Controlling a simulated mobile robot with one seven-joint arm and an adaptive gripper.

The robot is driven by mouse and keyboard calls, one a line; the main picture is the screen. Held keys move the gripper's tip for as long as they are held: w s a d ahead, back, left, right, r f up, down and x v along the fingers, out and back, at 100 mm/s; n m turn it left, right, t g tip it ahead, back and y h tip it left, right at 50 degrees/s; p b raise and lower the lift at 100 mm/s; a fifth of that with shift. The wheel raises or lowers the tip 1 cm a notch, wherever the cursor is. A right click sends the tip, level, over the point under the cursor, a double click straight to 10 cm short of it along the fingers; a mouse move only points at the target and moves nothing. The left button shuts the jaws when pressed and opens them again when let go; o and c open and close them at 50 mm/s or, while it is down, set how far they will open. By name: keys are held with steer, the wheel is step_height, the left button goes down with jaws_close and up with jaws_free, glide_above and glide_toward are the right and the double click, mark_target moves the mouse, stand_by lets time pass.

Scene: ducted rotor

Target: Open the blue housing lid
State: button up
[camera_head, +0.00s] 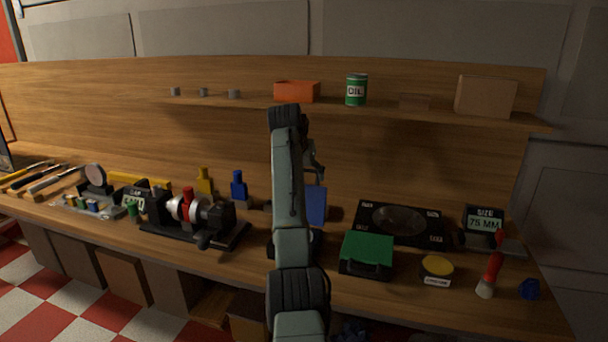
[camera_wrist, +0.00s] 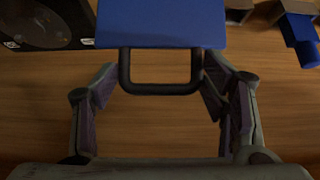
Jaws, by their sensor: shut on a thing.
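The blue housing lid (camera_head: 316,206) shows as a flat blue panel just right of my arm in the head view, partly hidden behind the arm. In the wrist view the blue lid (camera_wrist: 163,22) fills the top middle, with a black U-shaped handle (camera_wrist: 160,88) on its near edge. In the head view my gripper (camera_head: 314,158) is partly hidden by my arm, above the lid. The housing itself is hidden or cannot be made out.
A black plate with a round disc (camera_head: 399,220) lies right of the lid, and a green case (camera_head: 367,253) in front of it. A blue bottle (camera_head: 239,186) and a red-and-silver rotor device (camera_head: 188,208) stand to the left. A shelf (camera_head: 420,112) runs above the bench.

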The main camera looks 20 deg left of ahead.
steer(key=shift+w+d+r, duration=0.25)
steer(key=shift+w+r, duration=0.1)
steer(key=shift+r, duration=0.15)
steer(key=o, duration=1.2)
steer(key=shift+o, duration=1)
steer(key=shift+w+f, duration=0.1)
steer(key=shift+f, duration=0.15)
steer(key=shift+a+f, duration=0.1)
steer(key=shift+f, duration=0.05)
steer(key=v, duration=1.2)
